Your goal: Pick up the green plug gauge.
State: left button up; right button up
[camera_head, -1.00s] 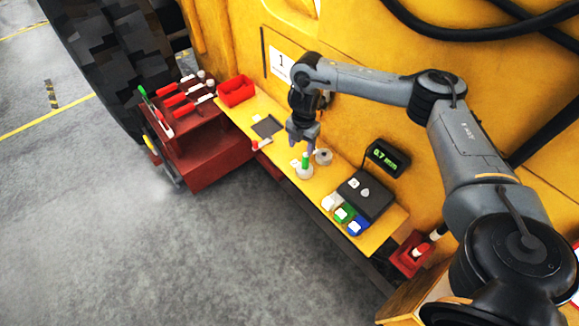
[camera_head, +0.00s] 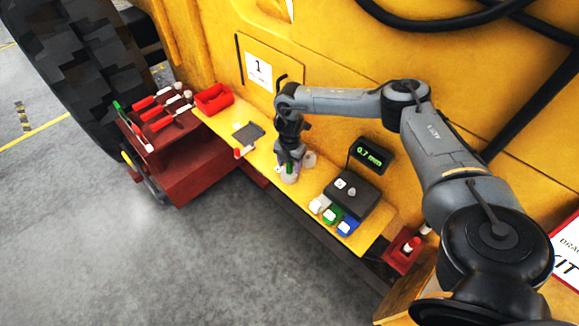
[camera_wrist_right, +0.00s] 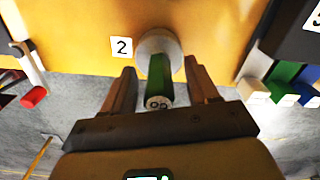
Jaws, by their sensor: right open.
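The green plug gauge (camera_wrist_right: 158,78) stands upright, its lower end at a round grey piece (camera_wrist_right: 152,44) on the yellow shelf, beside a white label with a 2. In the head view its green body (camera_head: 289,168) shows only as a small patch below my right gripper (camera_head: 288,164). In the right wrist view the open fingers of my right gripper (camera_wrist_right: 160,70) lie on either side of the green handle, with gaps visible on both sides. My left gripper is not in view.
On the yellow shelf (camera_head: 262,160), another grey round piece (camera_head: 309,159) is close to the right of the gripper. A dark box (camera_head: 351,195) and white, green and blue blocks stand further right. A red bin (camera_head: 214,99) and dark plate (camera_head: 249,134) are left.

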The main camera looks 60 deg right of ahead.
jog(key=shift+f, duration=0.65)
jog(key=shift+c, duration=0.2)
grip_shut()
jog(key=shift+r, duration=0.15)
